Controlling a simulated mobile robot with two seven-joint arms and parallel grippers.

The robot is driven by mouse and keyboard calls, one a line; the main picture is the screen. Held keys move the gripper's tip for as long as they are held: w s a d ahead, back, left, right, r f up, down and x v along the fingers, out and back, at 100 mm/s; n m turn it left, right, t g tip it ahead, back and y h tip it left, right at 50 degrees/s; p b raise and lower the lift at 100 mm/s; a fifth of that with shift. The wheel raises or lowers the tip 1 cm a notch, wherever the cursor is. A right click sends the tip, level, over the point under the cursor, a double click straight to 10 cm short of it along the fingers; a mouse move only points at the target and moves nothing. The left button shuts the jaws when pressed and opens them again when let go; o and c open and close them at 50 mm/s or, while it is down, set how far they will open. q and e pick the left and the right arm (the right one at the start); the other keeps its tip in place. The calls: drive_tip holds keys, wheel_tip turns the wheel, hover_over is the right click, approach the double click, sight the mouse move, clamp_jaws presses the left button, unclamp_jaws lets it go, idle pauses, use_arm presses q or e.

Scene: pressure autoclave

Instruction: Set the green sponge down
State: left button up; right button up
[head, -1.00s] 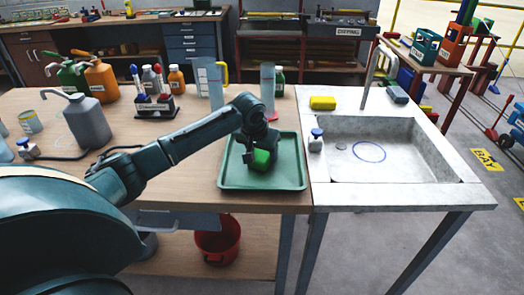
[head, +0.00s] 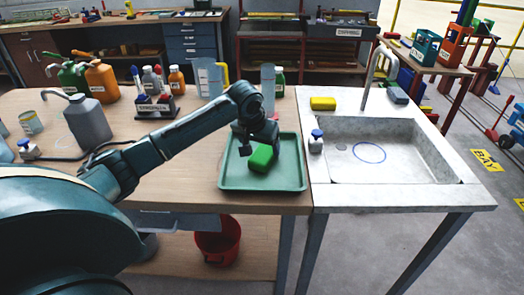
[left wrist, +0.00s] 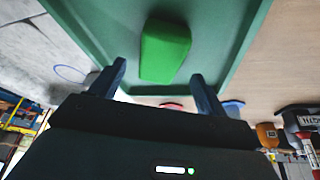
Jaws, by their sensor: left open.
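The green sponge (head: 261,158) rests in the green tray (head: 233,183) at the right end of the wooden bench. My left gripper (head: 250,145) is just above and behind the sponge in the head view. In the left wrist view the two fingers (left wrist: 158,85) stand apart, and the sponge (left wrist: 165,52) lies beyond their tips with nothing between them. The gripper is open and empty. My right gripper is in neither view.
Bottles and a marker rack (head: 154,107) stand left and behind. The tray's front part is clear.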

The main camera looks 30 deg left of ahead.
use_arm(q)
drive_tip(key=v, duration=0.8)
drive_tip(key=shift+r, duration=0.1)
drive_tip(key=shift+s, duration=0.1)
